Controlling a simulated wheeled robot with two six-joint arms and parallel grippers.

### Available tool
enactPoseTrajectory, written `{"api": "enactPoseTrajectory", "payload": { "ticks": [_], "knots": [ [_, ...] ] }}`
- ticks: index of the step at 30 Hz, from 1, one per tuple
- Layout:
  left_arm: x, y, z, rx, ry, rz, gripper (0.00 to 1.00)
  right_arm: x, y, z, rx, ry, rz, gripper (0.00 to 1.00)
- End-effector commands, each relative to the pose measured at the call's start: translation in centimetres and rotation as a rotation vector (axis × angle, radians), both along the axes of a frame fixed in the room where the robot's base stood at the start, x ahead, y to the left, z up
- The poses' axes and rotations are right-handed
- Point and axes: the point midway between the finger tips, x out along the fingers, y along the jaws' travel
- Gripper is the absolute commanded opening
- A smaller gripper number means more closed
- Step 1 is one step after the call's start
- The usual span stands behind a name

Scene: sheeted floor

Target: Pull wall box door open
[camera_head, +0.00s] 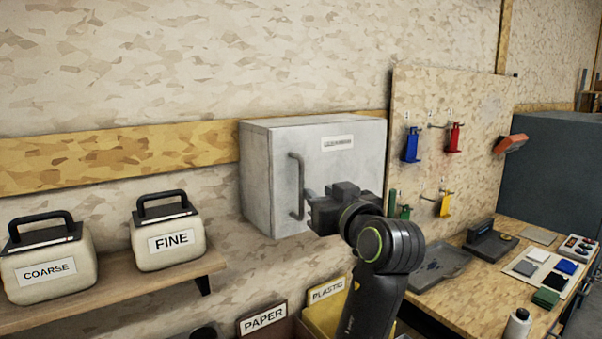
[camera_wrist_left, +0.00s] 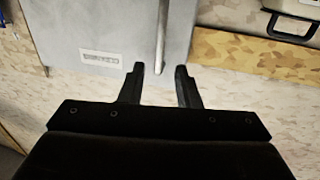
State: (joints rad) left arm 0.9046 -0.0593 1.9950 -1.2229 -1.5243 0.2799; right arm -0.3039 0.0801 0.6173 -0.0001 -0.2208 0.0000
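The wall box (camera_head: 258,180) is a grey metal cabinet on the wall. Its door (camera_head: 342,165) looks shut and has a small label at the top and a vertical bar handle (camera_head: 298,186) near its left edge. My left gripper (camera_head: 312,196) is just in front of the door, close to the handle's lower part. In the left wrist view, the gripper (camera_wrist_left: 160,86) is open, and the handle (camera_wrist_left: 162,38) points down toward the gap between its two fingers. I cannot tell whether either finger touches the handle. My wrist hides the door's lower part. My right gripper is not in view.
A shelf (camera_head: 110,291) at left holds two cases, marked COARSE (camera_head: 48,265) and FINE (camera_head: 168,237). PAPER (camera_head: 264,319) and PLASTIC (camera_head: 327,291) bins stand below. At right are a tool pegboard (camera_head: 480,100) and a workbench (camera_head: 460,300) with a tray and small items.

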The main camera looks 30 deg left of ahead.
Motion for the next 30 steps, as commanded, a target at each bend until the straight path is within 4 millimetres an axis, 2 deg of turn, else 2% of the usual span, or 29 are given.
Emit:
{"api": "enactPoseTrajectory", "payload": {
  "ticks": [4,15,21,30],
  "knots": [
    [1.3,2.2,0.4,0.004,0.002,0.005,0.30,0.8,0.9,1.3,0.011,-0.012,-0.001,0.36],
    [4.6,7.1,0.2,0.002,0.003,0.004,0.30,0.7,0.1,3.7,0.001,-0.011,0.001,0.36],
    [5.5,8.3,0.1,0.000,0.001,0.001,0.30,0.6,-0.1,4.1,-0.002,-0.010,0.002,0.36],
    [5.6,8.4,-0.1,-0.002,0.000,0.000,0.30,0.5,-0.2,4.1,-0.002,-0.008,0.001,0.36]
  ]
}}
